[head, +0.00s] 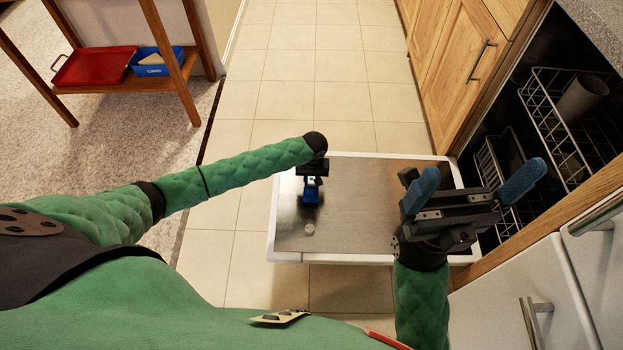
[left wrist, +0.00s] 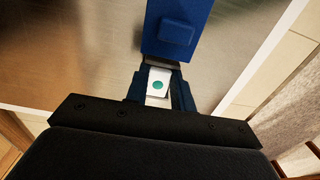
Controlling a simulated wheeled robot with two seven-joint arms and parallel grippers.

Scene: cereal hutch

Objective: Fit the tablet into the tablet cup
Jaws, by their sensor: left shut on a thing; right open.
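My left gripper (head: 312,181) is low over the open dishwasher door (head: 360,215), shut on the tablet. In the left wrist view the tablet (left wrist: 158,84) is white with a green dot, between the blue fingers. Just beyond it are a grey edge and a blue flap with a raised tab (left wrist: 178,32), apparently the lid of the tablet cup; it also shows in the head view (head: 311,196). The cup's inside is hidden, and I cannot tell whether the tablet touches it. My right gripper (head: 480,175) is open and empty above the door's right part.
A small round grey cap (head: 308,229) is on the door nearer me. Dishwasher racks (head: 560,130) with a grey cup-like item (head: 582,97) are at the right. A wooden stand holds a red tray (head: 95,66) and a blue box (head: 157,62) at upper left. Tiled floor lies beyond the door.

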